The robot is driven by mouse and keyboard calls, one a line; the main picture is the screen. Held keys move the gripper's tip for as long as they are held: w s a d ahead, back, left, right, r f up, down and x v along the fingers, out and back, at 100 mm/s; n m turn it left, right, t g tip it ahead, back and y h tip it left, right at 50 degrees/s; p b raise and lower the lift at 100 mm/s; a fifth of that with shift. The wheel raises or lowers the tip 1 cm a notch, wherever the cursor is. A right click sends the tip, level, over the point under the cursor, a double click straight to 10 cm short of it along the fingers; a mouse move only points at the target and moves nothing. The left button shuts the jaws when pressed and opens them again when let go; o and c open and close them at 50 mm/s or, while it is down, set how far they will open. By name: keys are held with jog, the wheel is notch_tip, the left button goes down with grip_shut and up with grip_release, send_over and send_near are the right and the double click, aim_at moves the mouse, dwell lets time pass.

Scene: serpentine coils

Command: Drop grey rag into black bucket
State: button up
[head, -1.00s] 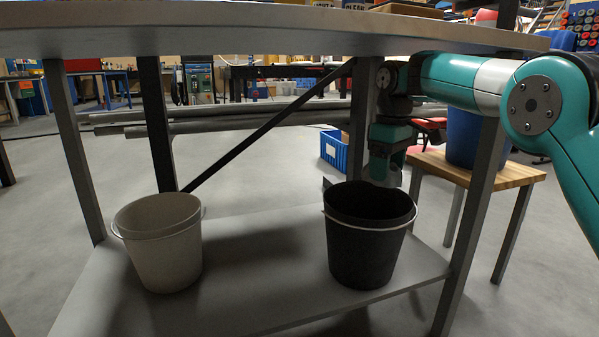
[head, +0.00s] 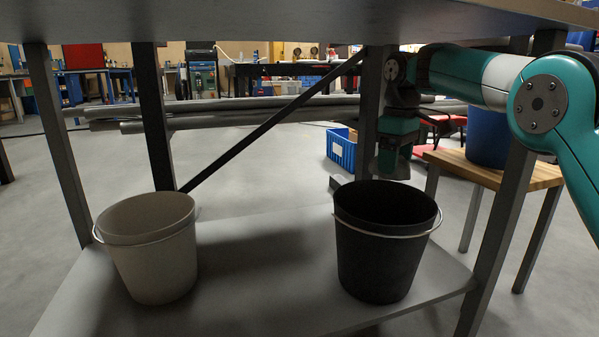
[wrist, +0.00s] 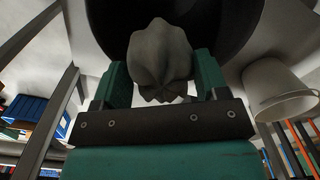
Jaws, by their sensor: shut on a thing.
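The black bucket (head: 384,250) stands upright on the lower shelf, on the right side in the head view. Its dark body also fills the top of the wrist view (wrist: 240,25). My gripper (wrist: 160,78) is shut on the grey rag (wrist: 160,52), a crumpled bundle between its two green fingers. In the head view my gripper (head: 394,165) is over the back of the black bucket, close to its rim. The rag is not visible in the head view, and I cannot tell whether it is inside the rim.
A white bucket (head: 152,250) stands on the shelf (head: 262,235) to the left. The tabletop (head: 280,22) hangs low above, with legs and a diagonal brace around. A blue crate (head: 341,147) is on the floor behind. A wooden stool (head: 540,174) with a blue bin is right.

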notch_tip(320, 180, down, 3)
jog(key=shift+f+b, duration=0.15)
jog(key=shift+b, duration=1.05)
jog(key=o, duration=1)
